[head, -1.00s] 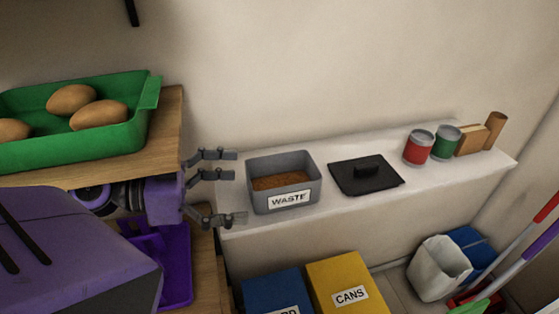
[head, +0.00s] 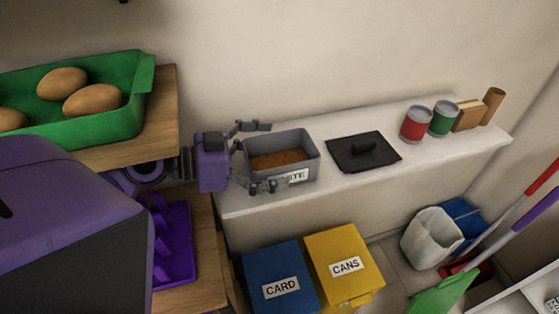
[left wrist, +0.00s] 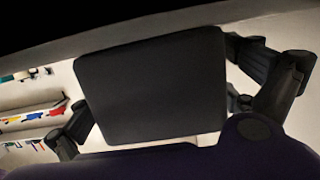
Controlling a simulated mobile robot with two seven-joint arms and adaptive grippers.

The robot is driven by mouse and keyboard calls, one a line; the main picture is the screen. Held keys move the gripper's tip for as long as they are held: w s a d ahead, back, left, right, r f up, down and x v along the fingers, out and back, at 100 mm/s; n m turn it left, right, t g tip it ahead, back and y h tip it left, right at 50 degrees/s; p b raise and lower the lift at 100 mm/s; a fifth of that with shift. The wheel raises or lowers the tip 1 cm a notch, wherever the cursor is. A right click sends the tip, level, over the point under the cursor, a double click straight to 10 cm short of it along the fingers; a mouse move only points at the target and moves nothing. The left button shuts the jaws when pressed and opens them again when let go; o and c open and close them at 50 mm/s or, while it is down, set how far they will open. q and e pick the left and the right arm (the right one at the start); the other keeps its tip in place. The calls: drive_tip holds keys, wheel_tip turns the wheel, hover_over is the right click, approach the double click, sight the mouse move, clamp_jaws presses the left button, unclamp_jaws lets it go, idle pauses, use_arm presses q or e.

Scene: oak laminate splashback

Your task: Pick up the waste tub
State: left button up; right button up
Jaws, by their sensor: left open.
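The waste tub (head: 308,147) is a grey open box with brown crumbly contents and a white label, standing on the left part of the white shelf (head: 412,152). My left gripper (head: 263,157) is open at the tub's left end. One finger reaches along its far side and another along its near side, covering part of the label. I cannot tell whether the fingers touch the walls. My right gripper is not in view.
A black flat lid (head: 350,155) lies right of the tub. A red can (head: 416,124) and a green can (head: 444,119) stand farther right. A green tray (head: 120,128) with brown, rounded items is at left. Blue (head: 270,262) and yellow (head: 325,248) bins stand below.

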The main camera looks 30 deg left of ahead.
use_arm(q)
drive_tip(key=c, duration=1.4)
drive_tip(key=shift+c, duration=0.7)
